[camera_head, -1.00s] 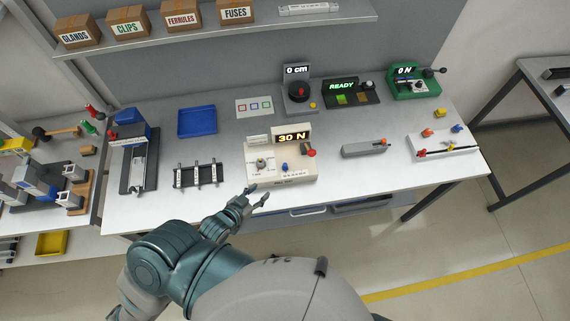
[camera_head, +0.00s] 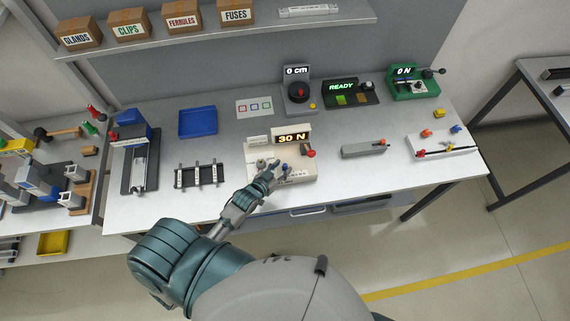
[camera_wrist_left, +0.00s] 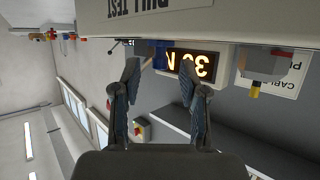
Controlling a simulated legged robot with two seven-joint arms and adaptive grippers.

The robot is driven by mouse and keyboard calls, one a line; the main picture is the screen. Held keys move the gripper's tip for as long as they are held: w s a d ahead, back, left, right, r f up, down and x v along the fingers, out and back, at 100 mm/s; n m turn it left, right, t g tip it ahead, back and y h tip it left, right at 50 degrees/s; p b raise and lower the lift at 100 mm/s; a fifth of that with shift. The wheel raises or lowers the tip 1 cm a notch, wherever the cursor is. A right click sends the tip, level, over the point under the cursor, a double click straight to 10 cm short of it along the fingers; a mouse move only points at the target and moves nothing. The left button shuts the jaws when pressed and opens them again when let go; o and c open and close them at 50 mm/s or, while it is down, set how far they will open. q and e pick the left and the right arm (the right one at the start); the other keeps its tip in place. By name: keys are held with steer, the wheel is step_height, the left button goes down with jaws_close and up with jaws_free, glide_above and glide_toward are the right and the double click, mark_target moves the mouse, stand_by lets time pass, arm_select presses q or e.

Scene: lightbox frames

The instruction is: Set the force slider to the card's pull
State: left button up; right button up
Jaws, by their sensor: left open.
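The cream pull-test box (camera_head: 302,174) stands at the front middle of the bench. Its display (camera_head: 292,138) reads 30 N, and shows upside down in the left wrist view (camera_wrist_left: 193,66). A small blue knob (camera_head: 285,167) sits on its top; in the left wrist view the blue part (camera_wrist_left: 160,54) lies beyond and between my fingertips. A small white card (camera_head: 257,140) stands at the box's back left; its print is only partly readable in the left wrist view (camera_wrist_left: 279,80). My left gripper (camera_head: 276,171) is open over the box's front, beside the blue knob. My right gripper is not in view.
A red knob (camera_head: 310,153) is at the box's right. Behind are a 0 cm gauge (camera_head: 299,95), a READY unit (camera_head: 351,93) and a green 0 N unit (camera_head: 413,84).

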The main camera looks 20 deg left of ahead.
arm_select(q)
steer(key=shift+x, duration=1.45)
